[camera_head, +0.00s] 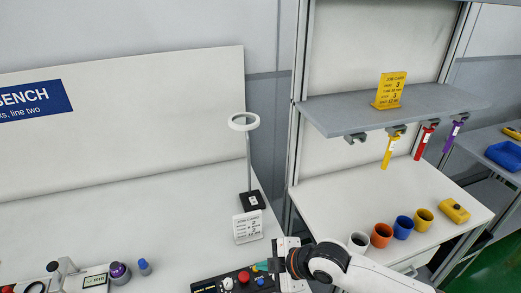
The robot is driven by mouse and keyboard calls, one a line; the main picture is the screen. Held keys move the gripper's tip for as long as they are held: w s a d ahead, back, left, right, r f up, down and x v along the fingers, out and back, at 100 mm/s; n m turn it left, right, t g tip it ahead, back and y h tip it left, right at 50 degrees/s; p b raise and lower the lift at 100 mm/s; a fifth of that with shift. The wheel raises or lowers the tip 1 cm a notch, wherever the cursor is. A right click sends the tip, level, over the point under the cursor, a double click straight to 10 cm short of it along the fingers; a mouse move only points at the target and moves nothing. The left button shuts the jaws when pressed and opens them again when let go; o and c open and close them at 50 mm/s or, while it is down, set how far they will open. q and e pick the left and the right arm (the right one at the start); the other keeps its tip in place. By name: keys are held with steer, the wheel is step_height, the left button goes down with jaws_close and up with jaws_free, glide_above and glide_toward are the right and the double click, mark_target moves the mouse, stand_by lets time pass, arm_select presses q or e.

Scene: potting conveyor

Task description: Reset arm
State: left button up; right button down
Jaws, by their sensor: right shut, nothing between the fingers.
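My right arm comes in from the lower right, and my right gripper (274,265) is at the bottom centre. Its fingers are shut with nothing seen held between them. It is over or beside the right end of a dark control box (206,287) with a red button (244,277), a white knob and small blue buttons. I cannot tell whether it touches the box. A small teal and yellow patch shows at the fingertips. My left gripper is not in view.
A ring lamp (244,122) and a white card (247,227) stand behind the gripper. Right, several coloured cups (381,235) and a yellow device (454,210) sit on a white table under a grey shelf (430,104) with hanging tools. A purple-topped knob (119,271) stands left.

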steer(key=shift+s+a, duration=0.15)
steer(key=shift+s, duration=0.15)
steer(key=s+d+f+m+g+h, duration=0.1)
steer(key=s+d+f+m+h, duration=0.25)
steer(key=s+d+m, duration=0.65)
steer(key=s+d+f+m+h, duration=0.2)
steer(key=s+d+m+h, duration=0.2)
steer(key=s+d+m, duration=0.6)
step_height(320, 180, down, 29)
steer(key=s+n+g+b, duration=0.1)
steer(key=s+b, duration=0.1)
steer(key=s, duration=0.1)
arm_select(q)
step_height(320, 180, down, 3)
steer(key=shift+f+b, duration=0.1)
steer(key=shift+b, duration=0.5)
arm_select(e)
steer(key=s+d+f+g, duration=0.1)
steer(key=s+d+f, duration=0.1)
steer(key=s+f, duration=1.3)
steer(key=shift+d+f+g, duration=0.3)
steer(key=shift+d+f, duration=0.05)
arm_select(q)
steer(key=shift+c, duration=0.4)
arm_select(e)
steer(key=shift+s+h, duration=0.1)
steer(key=shift+h, duration=0.15)
